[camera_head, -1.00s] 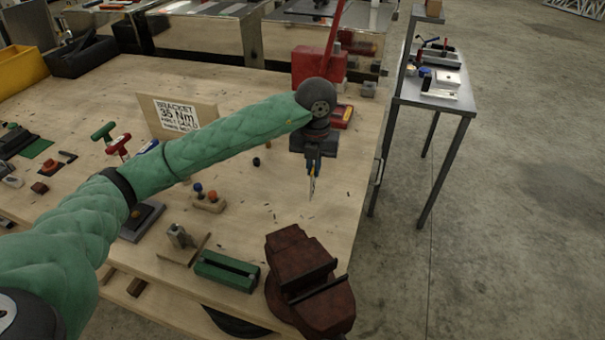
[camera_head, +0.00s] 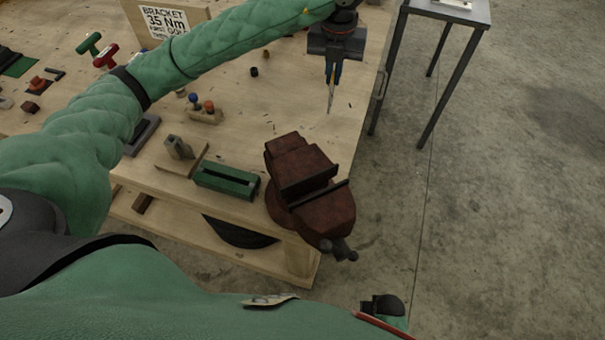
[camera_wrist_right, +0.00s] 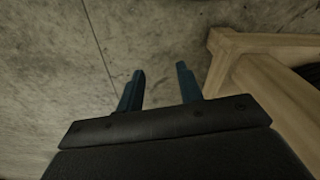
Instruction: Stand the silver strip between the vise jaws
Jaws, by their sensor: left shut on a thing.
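The silver strip (camera_head: 331,98) is thin and hangs roughly upright, its lower end above the tabletop. My left gripper (camera_head: 332,78) is shut on its upper part, beyond the vise and slightly to its right. The reddish-brown vise (camera_head: 300,160) sits at the table's near right corner. Its two dark jaws lie across it with a narrow gap between them, and I see nothing standing in that gap. My right gripper (camera_wrist_right: 160,76) is open and empty in the right wrist view, over the concrete floor beside the wooden bench frame.
A green slotted block (camera_head: 227,180) and a wooden block with a metal post (camera_head: 180,148) lie left of the vise. A small holder with coloured knobs (camera_head: 205,114) stands farther back. The bracket sign (camera_head: 165,22) is behind my left arm. A metal side table (camera_head: 450,10) stands at the right.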

